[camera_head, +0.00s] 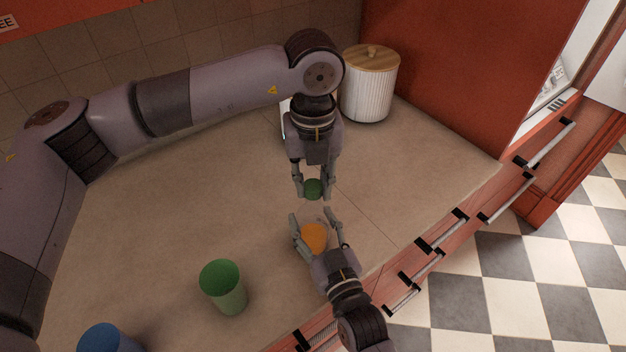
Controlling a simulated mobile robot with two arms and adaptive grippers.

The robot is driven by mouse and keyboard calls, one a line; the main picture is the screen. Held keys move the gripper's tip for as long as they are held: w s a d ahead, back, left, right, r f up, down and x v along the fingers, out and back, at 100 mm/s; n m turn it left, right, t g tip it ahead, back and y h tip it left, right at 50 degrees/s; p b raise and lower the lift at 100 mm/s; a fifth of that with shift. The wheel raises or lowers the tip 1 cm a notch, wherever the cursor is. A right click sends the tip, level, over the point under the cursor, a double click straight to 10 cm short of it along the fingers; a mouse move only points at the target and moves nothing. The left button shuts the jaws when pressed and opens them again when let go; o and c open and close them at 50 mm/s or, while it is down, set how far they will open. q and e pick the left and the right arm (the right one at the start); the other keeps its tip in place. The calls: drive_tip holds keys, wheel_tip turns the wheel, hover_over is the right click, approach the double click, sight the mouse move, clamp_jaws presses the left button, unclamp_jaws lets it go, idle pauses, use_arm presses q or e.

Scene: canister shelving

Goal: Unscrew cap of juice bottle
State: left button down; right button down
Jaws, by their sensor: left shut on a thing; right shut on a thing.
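The juice bottle (313,238) shows as an orange body low over the counter, partly hidden by my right gripper. My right gripper (312,216) is shut on the bottle, its fingers on either side of it. The green cap (313,188) is between the fingertips of my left gripper (313,195), which is shut on it. A strip of counter shows between the cap and the bottle in this view, so they look apart.
A green cup (223,287) stands left of the bottle, and a blue cup (108,340) is at the bottom left. A white ribbed canister (367,90) with a wooden lid stands at the back. Drawer handles (440,232) line the counter's front edge. The left-middle counter (170,220) is clear.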

use_arm(q)
drive_tip(key=n, duration=0.6)
drive_tip(key=shift+w, duration=0.1)
drive_tip(key=c, duration=1.3)
unclamp_jaws()
drive_tip(key=shift+r, duration=0.1)
